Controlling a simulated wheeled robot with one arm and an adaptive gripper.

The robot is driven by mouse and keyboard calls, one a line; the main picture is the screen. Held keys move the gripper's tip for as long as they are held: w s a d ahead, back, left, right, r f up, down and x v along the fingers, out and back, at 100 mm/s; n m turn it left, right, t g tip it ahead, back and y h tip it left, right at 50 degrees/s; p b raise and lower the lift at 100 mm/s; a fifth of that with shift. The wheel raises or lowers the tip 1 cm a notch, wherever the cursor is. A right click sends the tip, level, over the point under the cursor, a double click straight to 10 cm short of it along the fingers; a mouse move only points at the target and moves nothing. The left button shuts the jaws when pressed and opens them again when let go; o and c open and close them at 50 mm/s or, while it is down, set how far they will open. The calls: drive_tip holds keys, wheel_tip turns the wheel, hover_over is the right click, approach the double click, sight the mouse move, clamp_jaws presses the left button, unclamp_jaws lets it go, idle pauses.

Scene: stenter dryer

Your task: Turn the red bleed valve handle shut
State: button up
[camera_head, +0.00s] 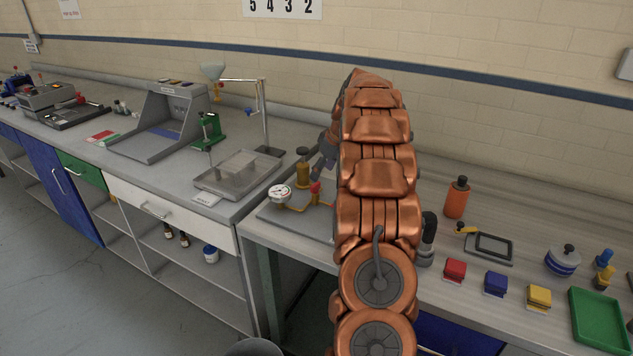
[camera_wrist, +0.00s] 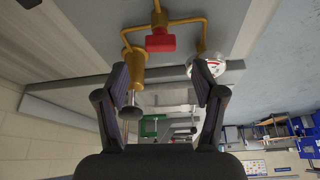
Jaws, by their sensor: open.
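The red bleed valve handle (camera_wrist: 160,42) sits on brass pipework in the wrist view, just beyond and between my open fingertips. It also shows in the head view (camera_head: 315,187), beside my arm. A round white gauge (camera_wrist: 207,66) is on the pipe to its right in the wrist view, and a brass cylinder (camera_wrist: 133,66) with a dark knob is to its left. My gripper (camera_wrist: 160,88) is open with nothing between its fingers. In the head view it shows only in part (camera_head: 324,160), behind my arm, close to the handle.
The valve rig stands on a grey plate (camera_head: 272,215) at the left end of the right bench. A metal tray (camera_head: 238,172) and a stand are on the bench to the left. An orange bottle (camera_head: 457,197) and coloured blocks are right of my arm.

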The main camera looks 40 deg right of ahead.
sight(316, 184)
drive_tip(key=p+x, duration=0.1)
drive_tip(key=x, duration=0.5)
drive_tip(key=shift+p, duration=0.35)
drive_tip(key=shift+c, duration=0.4)
drive_tip(key=c, duration=1.1)
drive_tip(key=shift+o, duration=0.2)
